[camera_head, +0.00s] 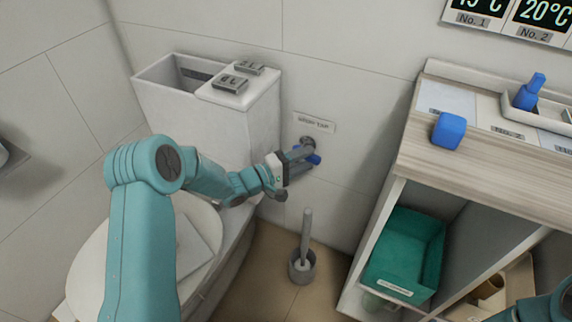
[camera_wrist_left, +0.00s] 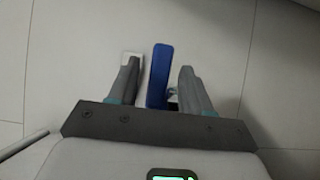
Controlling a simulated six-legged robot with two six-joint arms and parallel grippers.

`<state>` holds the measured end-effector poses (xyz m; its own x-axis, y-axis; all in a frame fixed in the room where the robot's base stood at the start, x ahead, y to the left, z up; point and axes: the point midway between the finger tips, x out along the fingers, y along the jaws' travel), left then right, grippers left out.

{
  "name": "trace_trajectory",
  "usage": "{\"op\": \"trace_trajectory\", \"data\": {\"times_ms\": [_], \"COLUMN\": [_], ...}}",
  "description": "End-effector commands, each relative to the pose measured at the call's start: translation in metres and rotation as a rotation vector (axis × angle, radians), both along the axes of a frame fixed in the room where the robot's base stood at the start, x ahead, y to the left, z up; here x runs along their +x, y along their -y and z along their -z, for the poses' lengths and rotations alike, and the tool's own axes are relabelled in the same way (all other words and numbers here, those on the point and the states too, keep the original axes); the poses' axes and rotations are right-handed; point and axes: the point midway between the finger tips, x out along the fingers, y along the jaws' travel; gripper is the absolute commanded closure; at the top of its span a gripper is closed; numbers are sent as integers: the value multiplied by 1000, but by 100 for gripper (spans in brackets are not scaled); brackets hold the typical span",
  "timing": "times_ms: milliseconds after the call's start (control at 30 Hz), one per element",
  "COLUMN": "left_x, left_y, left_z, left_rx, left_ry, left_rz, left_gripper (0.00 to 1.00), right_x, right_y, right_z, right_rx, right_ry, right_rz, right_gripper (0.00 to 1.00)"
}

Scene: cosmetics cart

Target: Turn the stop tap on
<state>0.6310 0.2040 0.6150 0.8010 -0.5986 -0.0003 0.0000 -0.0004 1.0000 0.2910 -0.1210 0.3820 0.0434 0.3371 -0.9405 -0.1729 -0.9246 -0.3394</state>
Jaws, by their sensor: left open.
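The stop tap has a blue lever handle (camera_head: 314,159) and a grey metal body (camera_head: 307,141) on the tiled wall, under a small wall label (camera_head: 314,123). My left gripper (camera_head: 304,161) is at the tap, its open fingers on either side of the handle. In the left wrist view, the blue handle (camera_wrist_left: 159,76) stands between the two dark fingers of my left gripper (camera_wrist_left: 158,88), with a gap on each side. The handle's lower end and most of the tap body are hidden there. My right gripper is out of view; only part of my right arm shows at the lower right.
A white toilet cistern (camera_head: 225,125) with its top partly open stands left of the tap. A toilet brush in its holder (camera_head: 302,268) stands on the floor below. A wooden cart (camera_head: 505,150) with a blue block (camera_head: 449,130) and a green bin (camera_head: 405,250) is at right.

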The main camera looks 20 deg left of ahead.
Motion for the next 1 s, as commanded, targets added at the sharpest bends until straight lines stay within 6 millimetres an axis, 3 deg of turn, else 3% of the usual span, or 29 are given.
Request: {"op": "trace_trajectory", "data": {"times_ms": [400,600,800,1000], "left_x": [-81,-112,-125,-126], "left_y": [-62,-85,-94,-94], "left_z": [-3,-2,-1,0], "left_rx": [-1,0,0,0], "left_ry": [-3,-3,0,0], "left_rz": [-7,-4,-1,0], "left_gripper": [51,51,51,51], "right_x": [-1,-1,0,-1], "right_y": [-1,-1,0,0], "right_z": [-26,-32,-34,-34], "right_rx": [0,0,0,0], "right_ry": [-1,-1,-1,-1], "right_rz": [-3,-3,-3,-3], "right_gripper": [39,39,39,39]}}
